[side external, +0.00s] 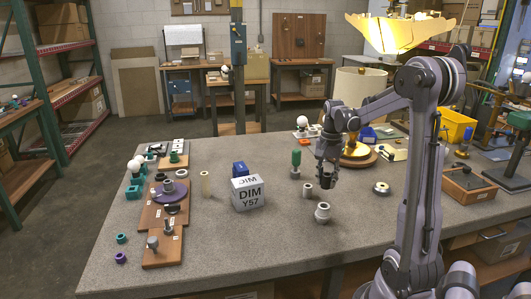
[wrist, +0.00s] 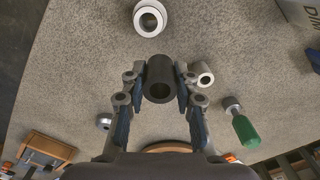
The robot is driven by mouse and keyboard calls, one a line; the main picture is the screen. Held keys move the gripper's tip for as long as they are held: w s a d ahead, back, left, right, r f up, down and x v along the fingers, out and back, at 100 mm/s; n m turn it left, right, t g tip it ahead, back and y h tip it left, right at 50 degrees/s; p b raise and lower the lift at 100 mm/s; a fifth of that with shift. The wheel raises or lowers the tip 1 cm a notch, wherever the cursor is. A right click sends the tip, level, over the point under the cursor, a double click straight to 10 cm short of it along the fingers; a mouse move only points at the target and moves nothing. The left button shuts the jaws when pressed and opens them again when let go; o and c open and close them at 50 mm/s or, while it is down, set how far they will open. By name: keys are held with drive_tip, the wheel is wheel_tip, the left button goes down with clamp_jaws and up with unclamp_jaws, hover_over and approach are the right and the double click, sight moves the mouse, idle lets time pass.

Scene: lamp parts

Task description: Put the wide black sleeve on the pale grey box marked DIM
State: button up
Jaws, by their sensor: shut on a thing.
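The wide black sleeve (wrist: 160,80) is upright between my gripper's fingers in the wrist view, its open bore facing the camera. My gripper (side external: 328,167) is shut on it; in the side view the dark sleeve (side external: 327,181) shows below the fingers. It appears to be just above the table, though the gap is hard to judge. The pale grey box marked DIM (side external: 248,194) stands on the table to the left of my gripper in the side view, with its top bare. A corner of this box (wrist: 298,14) shows at the wrist view's top right.
A grey stepped ring (side external: 322,212), a small pale sleeve (side external: 308,190) and a green-handled part (side external: 296,160) stand close to my gripper.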

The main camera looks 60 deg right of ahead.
drive_tip(key=shift+s+d+r, duration=0.15)
drive_tip(key=shift+s+r, duration=0.05)
drive_tip(key=shift+r, duration=0.1)
drive_tip(key=w+a+r, duration=0.3)
drive_tip(key=w+r, duration=0.7)
drive_tip(key=w, duration=0.5)
hover_over(247, 180)
wheel_tip(247, 180, down, 7)
drive_tip(key=shift+s+r, duration=0.1)
drive_tip(key=shift+r, duration=0.1)
drive_tip(key=shift+a+f, duration=0.1)
drive_tip(key=shift+f, duration=1.95)
drive_tip(key=o, duration=1)
drive_tip(key=shift+f, duration=0.15)
drive_tip(key=shift+o, duration=0.2)
